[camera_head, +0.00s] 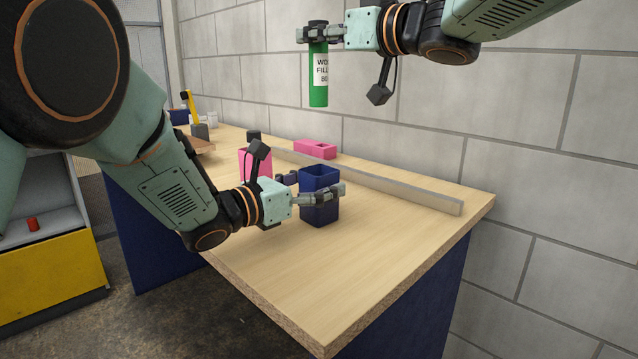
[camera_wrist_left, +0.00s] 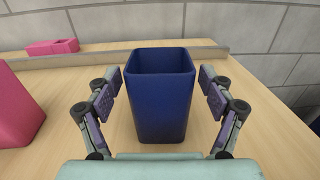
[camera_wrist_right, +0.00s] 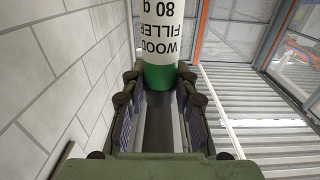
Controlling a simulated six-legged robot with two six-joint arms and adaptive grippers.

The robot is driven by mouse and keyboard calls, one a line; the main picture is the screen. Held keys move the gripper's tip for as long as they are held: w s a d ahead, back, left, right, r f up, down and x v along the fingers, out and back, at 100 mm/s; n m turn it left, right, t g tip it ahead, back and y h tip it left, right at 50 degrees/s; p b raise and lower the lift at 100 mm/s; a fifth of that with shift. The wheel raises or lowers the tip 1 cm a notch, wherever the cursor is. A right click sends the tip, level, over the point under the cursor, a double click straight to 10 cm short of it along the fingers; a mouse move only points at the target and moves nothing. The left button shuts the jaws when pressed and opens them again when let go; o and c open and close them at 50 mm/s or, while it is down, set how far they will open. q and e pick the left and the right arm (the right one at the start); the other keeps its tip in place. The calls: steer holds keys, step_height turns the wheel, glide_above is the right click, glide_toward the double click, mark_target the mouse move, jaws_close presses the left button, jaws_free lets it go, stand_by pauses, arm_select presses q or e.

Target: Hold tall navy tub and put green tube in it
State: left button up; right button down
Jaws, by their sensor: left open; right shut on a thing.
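The tall navy tub (camera_head: 319,180) stands upright on the wooden table, its open top facing up. My left gripper (camera_head: 318,194) is open with its fingers on either side of the tub. In the left wrist view the tub (camera_wrist_left: 160,100) sits between the two spread fingers, with a gap on each side. The green tube (camera_head: 318,85), with a white label reading wood filler, hangs upright in the air high above the table. My right gripper (camera_head: 322,34) is shut on it near its top. The tube also shows in the right wrist view (camera_wrist_right: 160,76).
A pink tub (camera_head: 256,160) stands left of the navy tub, partly hidden by my left arm. A pink block (camera_head: 315,149) lies behind a low rail (camera_head: 400,188) along the wall. The table's front right area (camera_head: 340,260) is clear.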

arm_select(q)
steer(key=shift+w+d, duration=0.15)
steer(key=shift+d, duration=0.1)
steer(key=shift+c, duration=0.4)
steer(key=c, duration=1.2)
steer(key=shift+o, duration=0.2)
arm_select(e)
step_height(320, 180, down, 13)
stand_by(0.9)
steer(key=c, duration=1)
jaws_free()
steer(key=shift+o, duration=0.2)
steer(key=v, duration=1.2)
